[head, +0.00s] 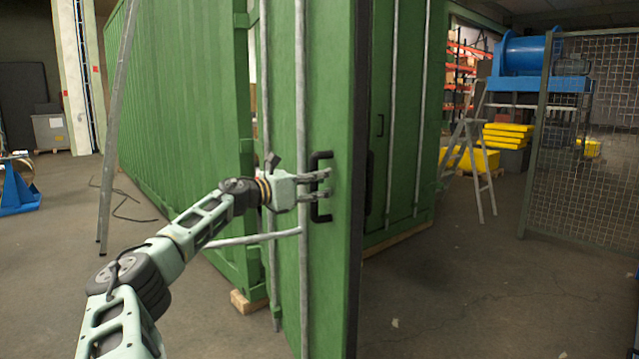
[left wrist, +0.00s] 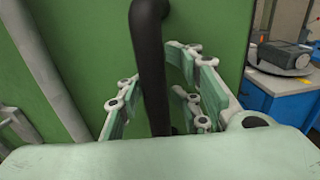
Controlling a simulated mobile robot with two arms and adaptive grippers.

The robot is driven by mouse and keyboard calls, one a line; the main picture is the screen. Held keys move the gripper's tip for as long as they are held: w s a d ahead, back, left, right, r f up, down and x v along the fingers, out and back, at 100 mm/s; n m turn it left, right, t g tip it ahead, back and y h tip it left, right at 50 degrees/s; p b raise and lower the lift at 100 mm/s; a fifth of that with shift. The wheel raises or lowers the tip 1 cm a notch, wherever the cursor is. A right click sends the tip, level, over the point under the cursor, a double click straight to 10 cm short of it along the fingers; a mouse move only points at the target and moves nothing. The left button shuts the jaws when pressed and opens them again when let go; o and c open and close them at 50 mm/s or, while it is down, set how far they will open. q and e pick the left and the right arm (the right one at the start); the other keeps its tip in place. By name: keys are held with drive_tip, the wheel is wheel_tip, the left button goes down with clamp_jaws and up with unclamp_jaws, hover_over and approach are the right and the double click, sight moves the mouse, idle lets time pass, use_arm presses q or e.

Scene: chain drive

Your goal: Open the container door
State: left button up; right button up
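The green container (head: 185,100) has a green door panel (head: 333,250) standing out at an angle from it, with a dark free edge. A black bar handle (head: 319,160) is fixed upright on this panel. It also shows in the left wrist view (left wrist: 147,50). My left gripper (head: 325,184) is at the handle. In the left wrist view its fingers (left wrist: 155,95) are spread on both sides of the bar, with gaps visible, so it looks open around the handle. The lower bar is partly hidden by the gripper body. My right gripper is out of view.
Another green panel (head: 405,120) with pale rods stands behind the door. A stepladder (head: 483,150), yellow stacked items (head: 505,135) and a mesh fence (head: 590,130) stand to the right. The floor right of the door (head: 470,290) is clear. A wooden block (head: 246,302) lies under the container.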

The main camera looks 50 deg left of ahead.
sight(330, 143)
use_arm(q)
drive_tip(key=shift+o, duration=0.5)
drive_tip(key=shift+a, duration=0.1)
drive_tip(key=shift+r, duration=0.1)
drive_tip(key=shift+r, duration=4.85)
